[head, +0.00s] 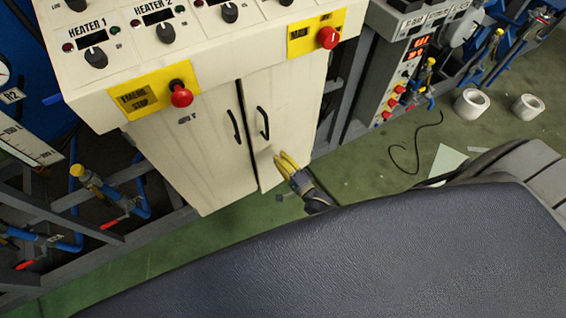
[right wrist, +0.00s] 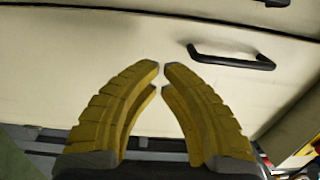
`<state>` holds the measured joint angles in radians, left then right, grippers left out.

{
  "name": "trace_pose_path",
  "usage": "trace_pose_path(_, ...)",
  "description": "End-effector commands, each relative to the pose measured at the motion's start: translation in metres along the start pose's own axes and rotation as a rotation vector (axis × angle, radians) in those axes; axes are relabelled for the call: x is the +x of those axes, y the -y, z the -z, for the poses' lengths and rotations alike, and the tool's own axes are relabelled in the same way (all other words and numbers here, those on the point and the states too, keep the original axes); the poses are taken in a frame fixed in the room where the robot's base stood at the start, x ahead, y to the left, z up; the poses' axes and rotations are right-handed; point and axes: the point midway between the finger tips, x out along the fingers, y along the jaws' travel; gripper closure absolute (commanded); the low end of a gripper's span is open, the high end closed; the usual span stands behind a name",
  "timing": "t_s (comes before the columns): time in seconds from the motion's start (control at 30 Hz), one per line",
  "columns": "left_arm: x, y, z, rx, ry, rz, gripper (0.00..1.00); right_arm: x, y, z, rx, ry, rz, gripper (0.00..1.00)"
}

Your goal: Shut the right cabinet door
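The cream cabinet (head: 180,150) has two front doors with black handles. The right cabinet door (head: 290,130) stands almost flush with the left door (head: 200,160). A dark gap shows along the seam between them, and the right door's lower corner looks slightly proud. The right door also fills much of the right wrist view (right wrist: 150,50), with its handle (right wrist: 232,58) ahead and right of the fingers. My right gripper (head: 279,155) is in front of the right door, below its handle. Its yellow fingertips (right wrist: 161,67) nearly meet, with nothing between them; contact with the door is unclear. My left gripper is out of view.
A control panel with knobs and red buttons (head: 181,96) tops the cabinet. Pipes and valves (head: 95,185) stand at left, and a grey instrument rack (head: 400,60) at right. White rolls (head: 471,104) and a black cable (head: 415,140) lie on the green floor.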

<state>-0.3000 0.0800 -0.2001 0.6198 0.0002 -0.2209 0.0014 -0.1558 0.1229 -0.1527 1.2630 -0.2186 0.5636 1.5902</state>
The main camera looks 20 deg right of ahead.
Motion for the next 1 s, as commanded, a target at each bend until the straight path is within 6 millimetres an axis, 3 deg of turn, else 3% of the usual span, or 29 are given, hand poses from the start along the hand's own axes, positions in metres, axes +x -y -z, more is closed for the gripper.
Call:
trace_pose_path(0.2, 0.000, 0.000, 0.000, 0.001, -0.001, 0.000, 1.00, 0.041, 0.000, 0.000, 0.000, -0.001, 0.001, 1.00)
trace_pose_path(0.5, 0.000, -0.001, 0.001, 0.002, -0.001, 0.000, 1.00, 0.079, 0.000, 0.000, 0.000, -0.001, 0.000, 1.00)
trace_pose_path(1.0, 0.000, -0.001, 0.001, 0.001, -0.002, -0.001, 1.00, 0.093, 0.000, 0.000, 0.000, -0.001, -0.001, 1.00)
